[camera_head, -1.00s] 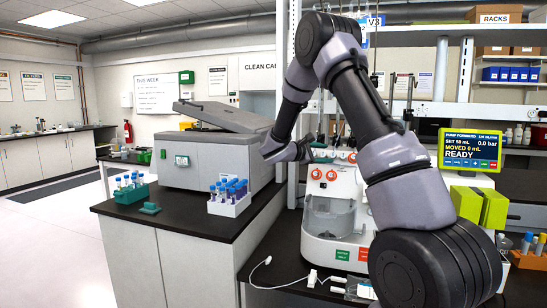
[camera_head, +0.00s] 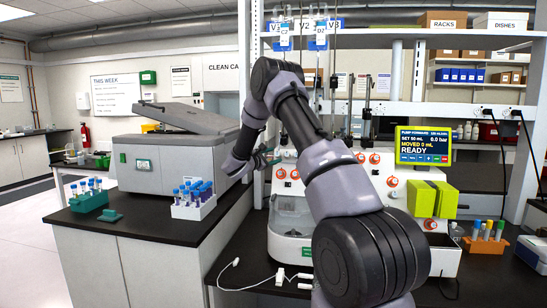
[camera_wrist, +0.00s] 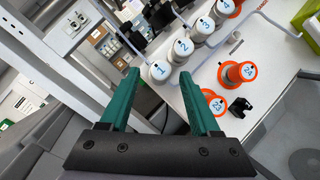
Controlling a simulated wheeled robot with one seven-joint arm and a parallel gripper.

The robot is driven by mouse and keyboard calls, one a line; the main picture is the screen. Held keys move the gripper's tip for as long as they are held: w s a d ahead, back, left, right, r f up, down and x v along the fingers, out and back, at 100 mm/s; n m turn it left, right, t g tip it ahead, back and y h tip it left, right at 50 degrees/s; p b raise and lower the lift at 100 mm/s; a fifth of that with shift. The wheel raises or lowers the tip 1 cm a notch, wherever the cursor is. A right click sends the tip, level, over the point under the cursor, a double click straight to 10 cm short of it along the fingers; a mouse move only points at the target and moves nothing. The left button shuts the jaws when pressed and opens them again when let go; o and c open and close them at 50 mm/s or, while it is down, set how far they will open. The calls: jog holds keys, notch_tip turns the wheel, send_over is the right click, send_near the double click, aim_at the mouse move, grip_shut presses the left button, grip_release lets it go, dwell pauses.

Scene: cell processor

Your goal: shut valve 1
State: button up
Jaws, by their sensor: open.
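Valve 1 (camera_wrist: 160,72) is a white round knob with a blue number 1 in the wrist view, at the near end of a row with valve 2 (camera_wrist: 183,47) and others. My gripper (camera_wrist: 159,84) is open, its two green fingers pointing toward valve 1, one to each side of it in the picture. I cannot tell whether they touch it. In the head view my gripper (camera_head: 263,160) is at the upper left of the white processor (camera_head: 291,222), partly hidden by my wrist; valve 1 cannot be made out there.
Orange-ringed knobs 24 (camera_wrist: 238,73) and 23 (camera_wrist: 218,105) sit right of valve 1. A grey centrifuge-like box (camera_head: 165,165) and a tube rack (camera_head: 193,203) stand on the left bench. The pump screen (camera_head: 423,146) reads READY. A white cable lies on the front bench.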

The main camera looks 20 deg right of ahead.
jog(key=shift+w+d, duration=0.15)
jog(key=shift+d, duration=0.2)
grip_shut()
jog(key=shift+m, duration=0.3)
jog(key=shift+w+d+r+m+g+y, duration=0.1)
jog(key=shift+r+m+g+y, duration=0.2)
jog(key=shift+m+g+y, duration=1.6)
jog(key=shift+w+d+r+m+t+y, duration=0.1)
jog(key=shift+r+m+y, duration=0.35)
jog(key=shift+m, duration=3)
jog(key=shift+w+d+r+m+g+y, duration=0.15)
jog(key=shift+m+g+y, duration=1)
jog(key=shift+m, duration=1.5)
jog(key=shift+s+a+t, duration=0.1)
jog(key=shift+t, duration=0.15)
